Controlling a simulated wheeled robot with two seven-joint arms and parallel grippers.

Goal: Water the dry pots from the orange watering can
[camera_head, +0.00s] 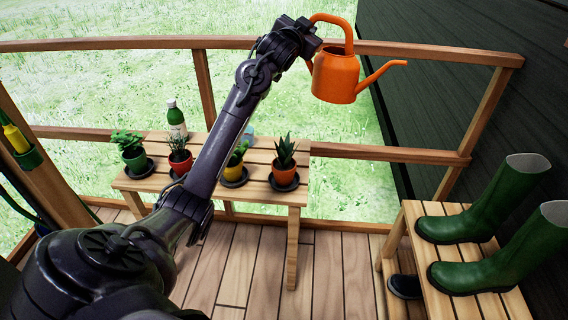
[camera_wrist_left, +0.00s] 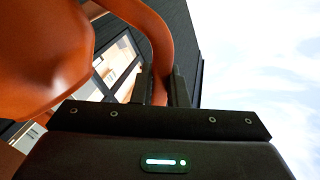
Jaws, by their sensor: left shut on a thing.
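My left gripper (camera_head: 310,42) is shut on the handle of the orange watering can (camera_head: 336,78) and holds it up in the air, near the railing. The can looks about upright, its spout pointing right, away from the pots. In the left wrist view the handle (camera_wrist_left: 158,60) passes between the fingers. On the slatted bench (camera_head: 232,189) stand a green pot (camera_head: 136,162), a red pot (camera_head: 180,163), a yellow pot (camera_head: 234,171) and an orange pot (camera_head: 284,175), each with a plant. I cannot tell which soil is dry. My right gripper is not in view.
A green bottle (camera_head: 176,120) stands at the back of the bench. Green boots (camera_head: 484,207) stand on a wooden stand (camera_head: 455,285) at right. The wooden railing (camera_head: 440,52) runs behind, with a dark wall (camera_head: 450,100) at right. The deck (camera_head: 335,270) between is clear.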

